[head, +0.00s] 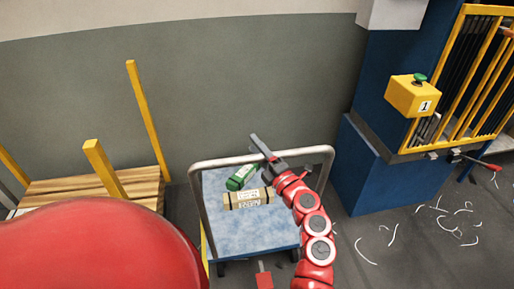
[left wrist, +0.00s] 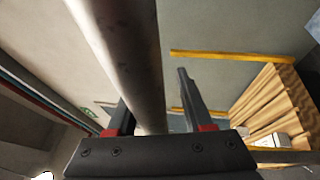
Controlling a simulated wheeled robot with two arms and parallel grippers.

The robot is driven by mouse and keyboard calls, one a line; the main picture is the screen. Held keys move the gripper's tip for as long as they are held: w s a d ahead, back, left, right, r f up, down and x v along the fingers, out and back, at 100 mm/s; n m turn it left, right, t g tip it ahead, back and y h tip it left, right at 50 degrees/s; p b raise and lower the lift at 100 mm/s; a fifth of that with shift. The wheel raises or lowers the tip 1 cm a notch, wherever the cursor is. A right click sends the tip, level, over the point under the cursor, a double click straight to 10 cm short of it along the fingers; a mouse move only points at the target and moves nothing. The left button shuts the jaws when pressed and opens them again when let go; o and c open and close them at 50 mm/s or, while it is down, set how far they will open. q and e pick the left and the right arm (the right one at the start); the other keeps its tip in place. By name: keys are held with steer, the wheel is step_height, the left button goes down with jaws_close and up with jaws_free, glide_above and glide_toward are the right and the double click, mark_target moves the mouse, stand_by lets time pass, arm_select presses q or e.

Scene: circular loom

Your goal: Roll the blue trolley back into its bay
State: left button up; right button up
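The blue trolley (head: 255,238) stands on the floor in the lower middle of the head view, with a grey tube handle (head: 318,151) at its near side. My left gripper (head: 262,148) is at the top bar of the handle. In the left wrist view the handle tube (left wrist: 130,60) passes between the two fingers, nearer the left one, with a gap to the right finger. The fingers are apart. The bay is not clearly shown; a yellow strip (head: 204,245) shows by the trolley's left edge.
A wooden pallet (head: 140,185) with yellow posts stands at the left. A blue machine (head: 365,170) with a yellow button box (head: 412,97) and yellow bars stands at the right. White scraps (head: 450,222) lie on the floor before it. A grey wall closes the back.

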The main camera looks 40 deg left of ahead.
arm_select(q)
steer(key=shift+o, duration=0.7)
steer(key=shift+w+a, duration=0.1)
steer(key=shift+r, duration=0.1)
steer(key=b+v, duration=0.1)
steer(key=v, duration=1.6)
steer(key=shift+d, duration=0.3)
